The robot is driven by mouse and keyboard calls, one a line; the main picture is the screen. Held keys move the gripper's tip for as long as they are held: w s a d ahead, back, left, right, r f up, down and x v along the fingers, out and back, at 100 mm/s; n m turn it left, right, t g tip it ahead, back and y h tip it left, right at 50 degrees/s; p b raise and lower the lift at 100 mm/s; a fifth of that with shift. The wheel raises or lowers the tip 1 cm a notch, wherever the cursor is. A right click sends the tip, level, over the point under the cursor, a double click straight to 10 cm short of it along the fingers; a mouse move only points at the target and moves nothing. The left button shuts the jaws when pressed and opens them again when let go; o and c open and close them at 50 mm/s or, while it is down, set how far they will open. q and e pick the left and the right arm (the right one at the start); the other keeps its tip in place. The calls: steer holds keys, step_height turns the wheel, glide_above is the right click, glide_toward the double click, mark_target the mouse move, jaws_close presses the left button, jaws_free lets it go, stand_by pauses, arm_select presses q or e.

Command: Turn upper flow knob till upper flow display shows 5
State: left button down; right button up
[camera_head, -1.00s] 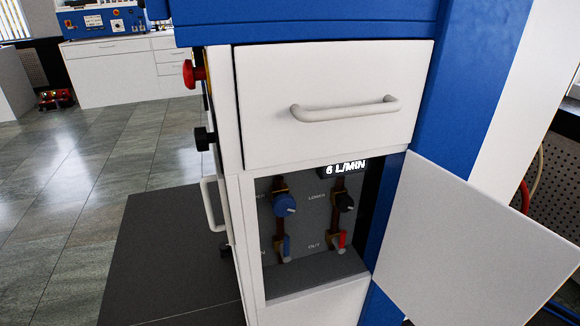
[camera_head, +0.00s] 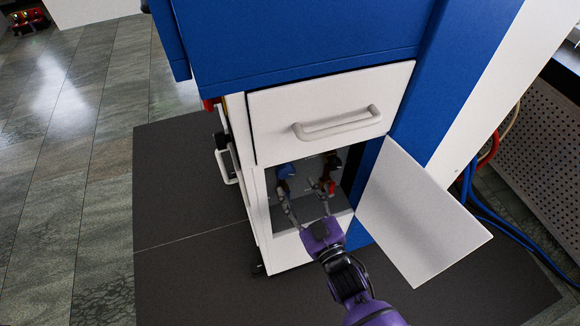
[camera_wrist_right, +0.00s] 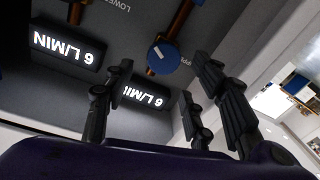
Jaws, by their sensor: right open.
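The blue upper flow knob (camera_head: 285,170) is inside the open cabinet compartment, at its left; it also shows in the right wrist view (camera_wrist_right: 164,57) with a white pointer line. My right gripper (camera_head: 303,192) is open and empty, its spread fingers reaching into the compartment below the knobs. In the wrist view the blue knob appears beyond and between the fingertips; I see no contact. The display nearer the blue knob (camera_wrist_right: 147,97) appears upside down and seems to read 6 L/MIN. My left gripper is out of view.
A second display (camera_wrist_right: 65,47) also reads 6 L/MIN, by the LOWER label. The open door (camera_head: 420,210) sticks out right; a drawer (camera_head: 320,112) is above.

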mark_target(289, 173)
steer(key=x, duration=0.6)
steer(key=shift+w+a+f, duration=0.1)
steer(key=shift+w, duration=0.1)
